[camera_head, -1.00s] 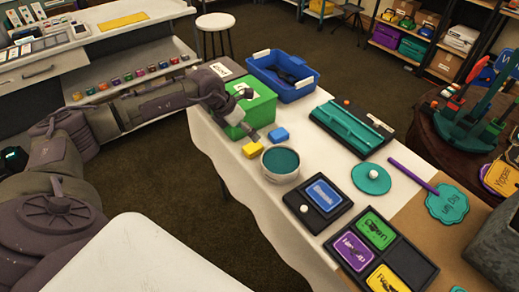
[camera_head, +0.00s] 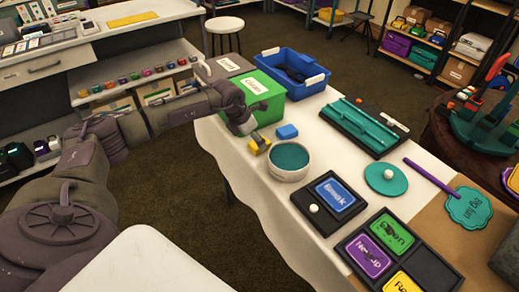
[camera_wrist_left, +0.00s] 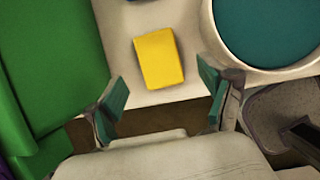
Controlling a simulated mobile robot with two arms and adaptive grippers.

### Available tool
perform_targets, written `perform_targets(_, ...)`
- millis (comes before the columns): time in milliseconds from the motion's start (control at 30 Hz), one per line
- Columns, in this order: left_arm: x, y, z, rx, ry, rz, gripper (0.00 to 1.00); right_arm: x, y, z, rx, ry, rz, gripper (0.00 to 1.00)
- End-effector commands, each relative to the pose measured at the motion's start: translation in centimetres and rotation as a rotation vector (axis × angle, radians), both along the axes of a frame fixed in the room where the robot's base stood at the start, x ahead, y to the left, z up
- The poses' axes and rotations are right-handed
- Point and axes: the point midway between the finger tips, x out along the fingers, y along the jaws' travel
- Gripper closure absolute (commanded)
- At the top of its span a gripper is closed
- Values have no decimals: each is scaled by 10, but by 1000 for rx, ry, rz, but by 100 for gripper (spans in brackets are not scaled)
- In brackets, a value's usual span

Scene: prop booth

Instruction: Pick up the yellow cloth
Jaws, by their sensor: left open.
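The yellow cloth (camera_head: 252,148) is a small folded block on the white table near its left edge, between the green box and the round bowl. In the left wrist view the yellow cloth (camera_wrist_left: 158,58) lies flat, just beyond the fingertips and roughly centred between them. My left gripper (camera_head: 257,139) is right by the cloth in the head view and partly hides it. In the wrist view the left gripper (camera_wrist_left: 162,97) is open, with nothing between its fingers. My right gripper is not in view.
A green box (camera_head: 258,92) stands close behind the gripper; its side fills the left of the wrist view. A bowl with a teal inside (camera_head: 290,157) stands close on the right. A blue block (camera_head: 287,131) lies just behind the cloth. A blue bin (camera_head: 302,85) is farther back.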

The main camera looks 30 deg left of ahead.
Motion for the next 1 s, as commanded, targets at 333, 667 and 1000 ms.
perform_targets(333,9,-4,-27,0,0,2,19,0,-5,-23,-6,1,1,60)
perform_targets(667,9,-4,-27,0,0,1,59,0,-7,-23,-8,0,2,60)
perform_targets(1000,9,-4,-26,1,0,1,75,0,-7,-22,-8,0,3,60)
